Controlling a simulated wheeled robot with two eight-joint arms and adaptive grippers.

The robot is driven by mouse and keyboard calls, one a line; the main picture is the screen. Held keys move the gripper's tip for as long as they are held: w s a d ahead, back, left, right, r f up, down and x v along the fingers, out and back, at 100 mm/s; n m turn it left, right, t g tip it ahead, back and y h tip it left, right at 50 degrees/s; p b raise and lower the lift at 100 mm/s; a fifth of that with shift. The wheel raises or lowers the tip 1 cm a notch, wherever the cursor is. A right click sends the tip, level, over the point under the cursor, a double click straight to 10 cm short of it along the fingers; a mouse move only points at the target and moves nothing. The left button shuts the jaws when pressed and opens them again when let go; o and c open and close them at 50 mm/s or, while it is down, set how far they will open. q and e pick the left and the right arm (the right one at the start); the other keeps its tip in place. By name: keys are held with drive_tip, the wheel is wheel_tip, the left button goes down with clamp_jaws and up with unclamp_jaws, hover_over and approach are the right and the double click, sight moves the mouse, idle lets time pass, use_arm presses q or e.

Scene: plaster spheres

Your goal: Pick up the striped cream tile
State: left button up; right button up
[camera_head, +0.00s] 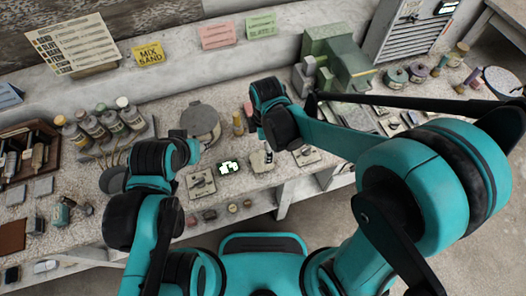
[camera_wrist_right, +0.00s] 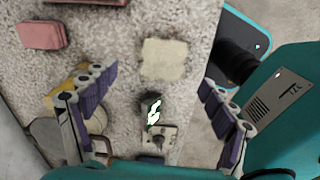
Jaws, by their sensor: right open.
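The cream tile (camera_wrist_right: 164,60) lies flat on the speckled bench, between and slightly beyond the fingertips of my right gripper (camera_wrist_right: 158,80) in the right wrist view. Its stripes are too faint to make out. The gripper is open, with one finger on each side, and holds nothing.
A green-and-white item (camera_head: 228,167) lies left of the tile, then a plate with a knob (camera_head: 201,183). A pink block (camera_wrist_right: 65,36) and a yellow item (camera_wrist_right: 75,78) lie on the bench near the left finger in the wrist view. Bottles (camera_head: 112,120) stand at the left.

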sight(262, 160)
drive_tip(key=shift+w+a+f+n, duration=0.1)
drive_tip(key=shift+a+f+n, duration=0.35)
drive_tip(key=shift+n, duration=0.15)
drive_tip(key=shift+a+f, duration=0.15)
drive_tip(key=shift+f, duration=0.1)
drive_tip(key=f+b, duration=0.1)
drive_tip(key=f, duration=0.1)
drive_tip(key=f+b, duration=0.1)
drive_tip(key=f, duration=0.1)
drive_tip(key=s+f+b, duration=0.1)
drive_tip(key=f, duration=0.1)
drive_tip(key=shift+f, duration=0.75)
drive_tip(key=c, duration=1.4)
